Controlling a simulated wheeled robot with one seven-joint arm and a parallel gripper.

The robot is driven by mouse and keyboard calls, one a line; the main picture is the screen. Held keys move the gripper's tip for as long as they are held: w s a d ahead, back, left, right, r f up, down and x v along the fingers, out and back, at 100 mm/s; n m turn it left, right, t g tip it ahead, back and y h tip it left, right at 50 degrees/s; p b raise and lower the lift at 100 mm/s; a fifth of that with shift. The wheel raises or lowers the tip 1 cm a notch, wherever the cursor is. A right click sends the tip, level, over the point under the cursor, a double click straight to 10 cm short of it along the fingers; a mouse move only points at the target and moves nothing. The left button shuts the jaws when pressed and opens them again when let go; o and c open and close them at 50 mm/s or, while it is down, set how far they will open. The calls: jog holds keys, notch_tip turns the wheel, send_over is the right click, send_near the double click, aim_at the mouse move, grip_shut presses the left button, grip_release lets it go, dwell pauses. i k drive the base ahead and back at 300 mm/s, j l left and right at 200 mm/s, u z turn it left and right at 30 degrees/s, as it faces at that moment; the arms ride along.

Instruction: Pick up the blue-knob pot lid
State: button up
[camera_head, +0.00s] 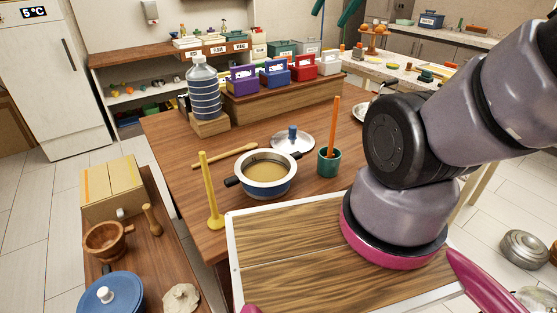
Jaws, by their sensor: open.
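The pot lid (304,147) is a pale, shiny disc with an upright blue knob (292,134). It lies on the brown wooden table, just behind a blue and white pot (268,188) that overlaps its near edge in the picture. My thick grey arm fills the right side of the head view, well to the right of the lid. My gripper is outside the picture, so its place relative to the lid does not show.
A green cup with an orange stick (329,162) stands right of the lid. A yellow upright holder (209,190) and a wooden rolling pin (225,155) are to the left. Behind are a water bottle (202,88) and a wooden riser (280,97) with coloured boxes.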

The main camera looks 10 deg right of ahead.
aim_at(291, 140)
jog(key=i+l+u, duration=0.1)
jog(key=l, duration=0.3)
jog(key=i+l+u, duration=0.1)
jog(key=l, duration=0.3)
jog(key=i+l+u, duration=0.1)
jog(key=l, duration=0.3)
